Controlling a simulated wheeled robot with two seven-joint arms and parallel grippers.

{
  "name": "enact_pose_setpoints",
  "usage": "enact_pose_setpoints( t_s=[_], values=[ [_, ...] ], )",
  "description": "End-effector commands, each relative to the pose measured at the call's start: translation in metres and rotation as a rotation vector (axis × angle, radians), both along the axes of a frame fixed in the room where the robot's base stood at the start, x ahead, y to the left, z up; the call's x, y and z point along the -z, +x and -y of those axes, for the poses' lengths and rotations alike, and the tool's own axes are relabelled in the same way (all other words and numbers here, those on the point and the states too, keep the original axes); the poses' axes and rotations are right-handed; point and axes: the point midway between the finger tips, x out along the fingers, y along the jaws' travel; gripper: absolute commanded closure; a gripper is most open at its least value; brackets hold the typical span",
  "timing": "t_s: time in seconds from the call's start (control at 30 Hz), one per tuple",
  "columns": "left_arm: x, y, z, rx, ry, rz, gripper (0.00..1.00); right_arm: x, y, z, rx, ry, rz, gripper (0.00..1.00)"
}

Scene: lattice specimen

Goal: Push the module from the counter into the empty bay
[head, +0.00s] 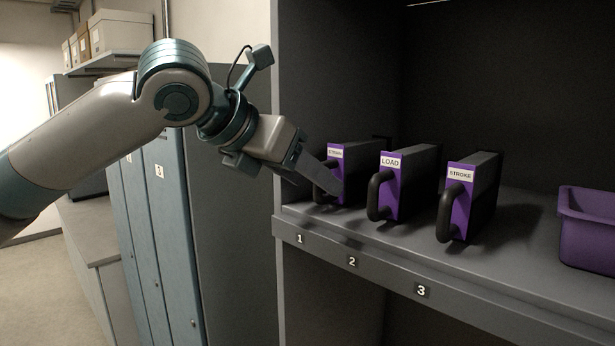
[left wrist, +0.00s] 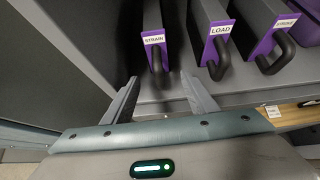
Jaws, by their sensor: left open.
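Three dark modules with purple fronts and black loop handles stand upright side by side on a grey shelf (head: 520,220). STRAIN (head: 336,151) is behind number 1, LOAD (head: 391,188) behind 2 and STROKE (head: 461,208) behind 3. No numbered place looks empty. My left gripper (head: 328,186) is at the front of STRAIN, partly covering it. In the left wrist view, STRAIN (left wrist: 154,39) and its handle lie between my open fingers (left wrist: 159,82); I cannot tell whether they touch. My right gripper is not in view.
A purple bin (head: 592,205) stands at the shelf's right. The cabinet's side wall (head: 285,110) is close left of STRAIN. Blue lockers (head: 175,220) and a low grey counter (head: 92,238) stand at the left; the visible part of that counter top is bare.

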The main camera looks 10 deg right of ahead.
Motion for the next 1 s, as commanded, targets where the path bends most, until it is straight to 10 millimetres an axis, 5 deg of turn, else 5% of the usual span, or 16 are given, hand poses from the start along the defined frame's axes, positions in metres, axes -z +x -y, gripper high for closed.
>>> enact_pose_setpoints(
  t_s=[1.0],
  values=[
    [-0.029,-0.024,-0.033,0.000,0.000,0.000,0.47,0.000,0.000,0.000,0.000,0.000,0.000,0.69]
  ],
)
